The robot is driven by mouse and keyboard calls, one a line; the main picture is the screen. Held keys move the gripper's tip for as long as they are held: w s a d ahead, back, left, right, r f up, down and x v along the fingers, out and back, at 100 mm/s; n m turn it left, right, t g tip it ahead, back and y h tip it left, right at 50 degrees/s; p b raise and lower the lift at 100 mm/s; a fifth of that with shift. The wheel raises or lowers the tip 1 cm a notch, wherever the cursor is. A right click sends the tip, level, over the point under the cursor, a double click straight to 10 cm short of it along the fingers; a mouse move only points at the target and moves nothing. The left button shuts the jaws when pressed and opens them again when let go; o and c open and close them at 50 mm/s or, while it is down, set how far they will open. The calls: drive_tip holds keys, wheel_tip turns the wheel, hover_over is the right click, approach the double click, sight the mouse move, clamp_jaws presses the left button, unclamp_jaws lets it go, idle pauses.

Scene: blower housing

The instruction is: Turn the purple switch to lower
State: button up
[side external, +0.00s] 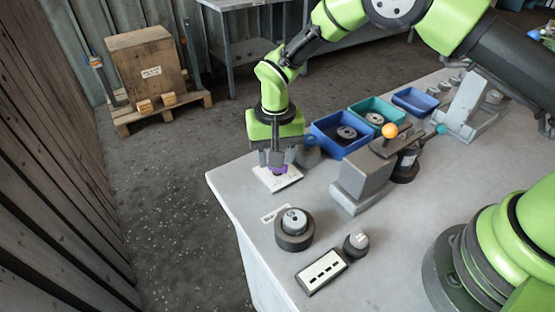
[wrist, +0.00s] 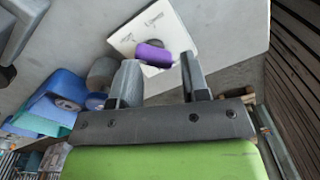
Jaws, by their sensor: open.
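The purple switch (wrist: 153,55) sits on a white square plate (wrist: 163,24) that has a round dark spot and some small print. In the wrist view it lies just beyond and between the two fingers of my gripper (wrist: 159,76), which are open and apart from each other. In the side external view my gripper (side external: 275,160) is low over the white plate (side external: 284,180) at the far left part of the table. Only a bit of the purple switch (side external: 279,169) shows there below the fingers. Whether a finger touches it I cannot tell.
A blue bin (side external: 325,142) with a round part stands right of my gripper, with a teal bin (side external: 362,112) behind it. A grey block (side external: 362,178), a round dial (side external: 294,230), a black knob (side external: 356,244) and a slotted box (side external: 321,271) stand nearer. The table edge is close by.

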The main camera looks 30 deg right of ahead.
drive_tip(key=n, duration=0.2)
drive_tip(key=f+n, duration=0.1)
drive_tip(key=n, duration=0.2)
drive_tip(key=shift+d+f+n, duration=0.15)
drive_tip(key=shift+d+n, duration=0.15)
drive_tip(key=shift+d, duration=0.1)
drive_tip(key=n, duration=0.5)
drive_tip(key=shift+n, duration=0.4)
drive_tip(key=shift+a+f, duration=0.1)
drive_tip(key=shift+f, duration=0.55)
clamp_jaws()
drive_tip(key=m, duration=0.4)
drive_tip(key=shift+m, duration=0.3)
